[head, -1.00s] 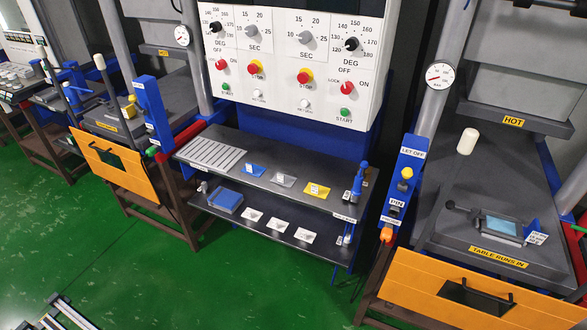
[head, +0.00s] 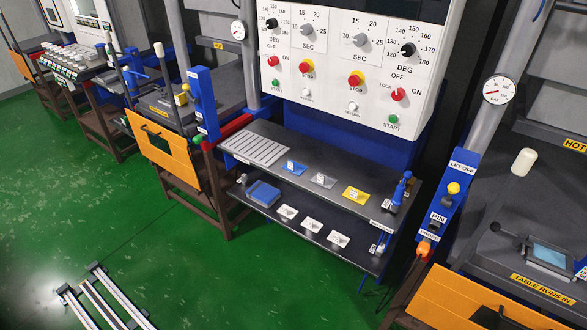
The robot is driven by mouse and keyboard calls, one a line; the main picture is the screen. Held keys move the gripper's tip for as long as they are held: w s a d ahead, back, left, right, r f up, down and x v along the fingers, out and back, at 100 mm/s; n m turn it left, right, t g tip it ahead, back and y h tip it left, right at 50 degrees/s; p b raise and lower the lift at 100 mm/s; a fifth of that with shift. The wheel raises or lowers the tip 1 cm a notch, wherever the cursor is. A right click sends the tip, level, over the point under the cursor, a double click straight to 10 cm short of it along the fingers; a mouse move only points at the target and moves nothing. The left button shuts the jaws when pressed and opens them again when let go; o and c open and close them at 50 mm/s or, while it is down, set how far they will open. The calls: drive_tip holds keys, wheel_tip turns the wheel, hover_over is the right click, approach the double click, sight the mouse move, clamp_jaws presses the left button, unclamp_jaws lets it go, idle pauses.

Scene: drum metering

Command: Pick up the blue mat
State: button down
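The blue mat (head: 294,167) is a small flat piece with a white label. It lies on the dark upper shelf (head: 290,196) of the middle stand, below the control panel. It is the leftmost of three small flat pieces in a row, just right of a slotted grey rack (head: 255,147). A grey piece (head: 323,180) and a yellow piece (head: 356,194) lie to its right, apart from it. Nothing covers it. My gripper is not in the head view.
A blue tray (head: 263,193) and several white cards (head: 312,225) are on the lower shelf. A blue upright tool (head: 400,189) stands at the upper shelf's right end. The control panel (head: 345,65) rises behind. Presses flank the stand.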

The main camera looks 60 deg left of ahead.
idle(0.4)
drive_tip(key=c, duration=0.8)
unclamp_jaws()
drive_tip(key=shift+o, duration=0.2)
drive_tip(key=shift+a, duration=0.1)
